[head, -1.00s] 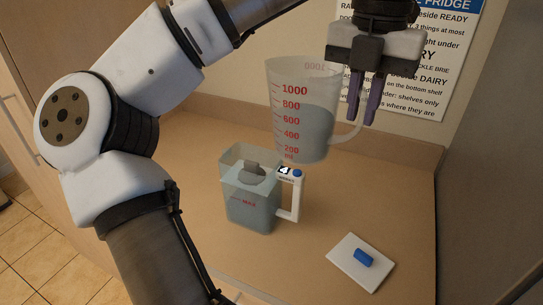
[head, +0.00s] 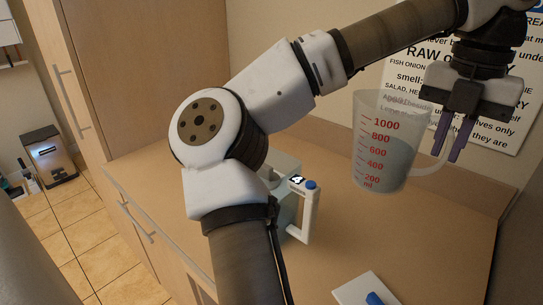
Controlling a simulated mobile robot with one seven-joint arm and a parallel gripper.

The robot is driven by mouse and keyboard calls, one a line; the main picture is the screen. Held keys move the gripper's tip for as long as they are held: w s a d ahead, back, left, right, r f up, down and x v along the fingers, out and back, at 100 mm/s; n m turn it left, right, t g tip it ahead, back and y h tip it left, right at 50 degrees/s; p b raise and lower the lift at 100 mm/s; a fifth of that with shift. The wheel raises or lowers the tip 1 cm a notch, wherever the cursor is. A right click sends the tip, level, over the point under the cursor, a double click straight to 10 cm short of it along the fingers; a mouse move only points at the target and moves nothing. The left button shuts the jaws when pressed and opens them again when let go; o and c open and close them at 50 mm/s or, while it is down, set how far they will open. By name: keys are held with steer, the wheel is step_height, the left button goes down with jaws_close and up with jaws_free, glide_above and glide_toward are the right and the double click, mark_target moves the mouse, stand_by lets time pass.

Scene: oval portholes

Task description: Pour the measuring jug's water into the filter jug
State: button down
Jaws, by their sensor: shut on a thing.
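The clear measuring jug (head: 398,155) with red marks is held upright in the air, with greyish water up to roughly the 800 mark. My gripper (head: 450,148) points down at its right and is shut on the jug's handle (head: 432,165). The filter jug stands on the counter, lower left of the measuring jug in the head view. Its white handle (head: 306,214) with a blue button and a "4" label shows. My own arm hides most of its body, so its water level cannot be seen.
A white board (head: 352,291) with a blue item (head: 374,298) lies at the counter's front right. A printed sign (head: 500,90) hangs on the wall behind my gripper. The counter (head: 420,235) between the filter jug and the right wall is clear. A dark appliance (head: 48,160) stands far left.

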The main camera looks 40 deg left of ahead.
steer(key=w+a+f+n+p, duration=0.8)
steer(key=w+a+f+n, duration=0.4)
steer(key=w+a, duration=0.3)
steer(key=shift+w+f+p, duration=0.3)
steer(key=shift+w+f, duration=0.15)
steer(key=shift+f, duration=0.4)
steer(key=shift+r, duration=0.15)
